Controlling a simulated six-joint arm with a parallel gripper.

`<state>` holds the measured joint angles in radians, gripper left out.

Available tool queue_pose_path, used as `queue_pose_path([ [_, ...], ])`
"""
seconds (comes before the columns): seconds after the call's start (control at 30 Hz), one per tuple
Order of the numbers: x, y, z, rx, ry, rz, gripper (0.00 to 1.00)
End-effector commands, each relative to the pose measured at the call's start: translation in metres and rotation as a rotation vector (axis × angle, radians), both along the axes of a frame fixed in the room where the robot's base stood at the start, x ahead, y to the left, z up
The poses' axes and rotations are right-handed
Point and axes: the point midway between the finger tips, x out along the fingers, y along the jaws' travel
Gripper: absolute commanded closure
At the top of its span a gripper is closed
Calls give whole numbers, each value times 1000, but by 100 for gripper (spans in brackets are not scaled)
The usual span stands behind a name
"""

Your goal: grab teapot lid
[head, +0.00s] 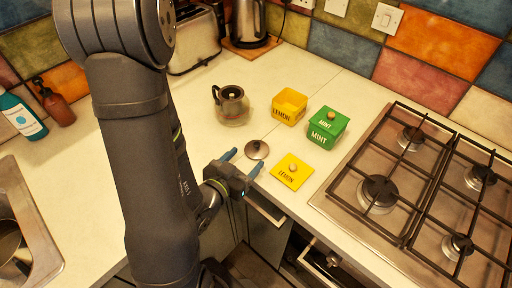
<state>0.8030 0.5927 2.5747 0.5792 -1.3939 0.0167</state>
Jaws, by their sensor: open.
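The teapot lid (257,150) is a small round brown disc with a knob. It lies flat on the pale counter near its front edge. My gripper (243,162) is open, with its two blue fingers pointing toward the lid. The fingertips are close to the lid's near left side; I cannot tell whether they touch it. The glass teapot (232,106), with a dark handle and top, stands behind the lid and a little to the left.
A yellow lemon box (289,106) stands open, with its yellow lid (291,172) on the counter right of my gripper. A green mint box (326,128) stands beside it, closed. A gas hob (400,190) is at right. A toaster (195,38) and kettle (248,22) stand behind.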

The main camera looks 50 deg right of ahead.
Motion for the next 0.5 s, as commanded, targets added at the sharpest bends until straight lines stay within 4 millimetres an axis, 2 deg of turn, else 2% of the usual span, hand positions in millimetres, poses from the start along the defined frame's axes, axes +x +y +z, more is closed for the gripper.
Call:
queue_pose_path([
  [0.37,8,-27,-7,0,1,9,32],
  [0.5,10,-45,-11,1,2,7,32],
])
